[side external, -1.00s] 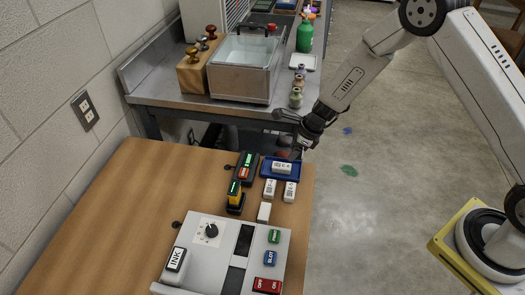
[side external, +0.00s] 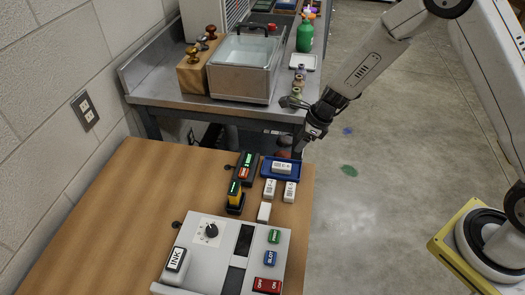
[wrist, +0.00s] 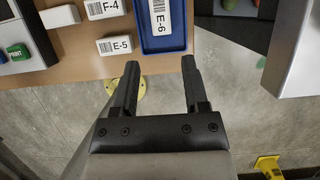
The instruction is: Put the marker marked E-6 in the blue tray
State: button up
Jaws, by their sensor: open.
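The white marker labelled E-6 (wrist: 160,17) lies in the blue tray (wrist: 164,44). In the side view the marker (side external: 282,168) is flat inside the tray (side external: 296,175) at the table's far right corner. My gripper (wrist: 160,66) is open with nothing between its fingers, just off the tray's near edge in the wrist view. In the side view my gripper (side external: 304,145) is above and to the right of the tray, apart from the marker.
White markers labelled F-4 (wrist: 97,9) and E-5 (wrist: 116,46) lie on the wooden table beside the tray. A black and yellow stamp (side external: 236,194) and a grey device (side external: 205,262) are nearby. A metal bench (side external: 180,92) with a clear tank stands behind.

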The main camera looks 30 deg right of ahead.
jog(key=s+d+r+n+h, duration=0.1)
jog(key=s+r+n, duration=0.5)
jog(key=s+n, duration=0.4)
jog(key=s+d+r+n+h, duration=0.2)
jog(key=s+r+n, duration=0.4)
jog(key=n, duration=1.1)
jog(key=shift+s+r+g, duration=0.25)
jog(key=shift+s+g, duration=0.05)
jog(key=shift+s, duration=1.6)
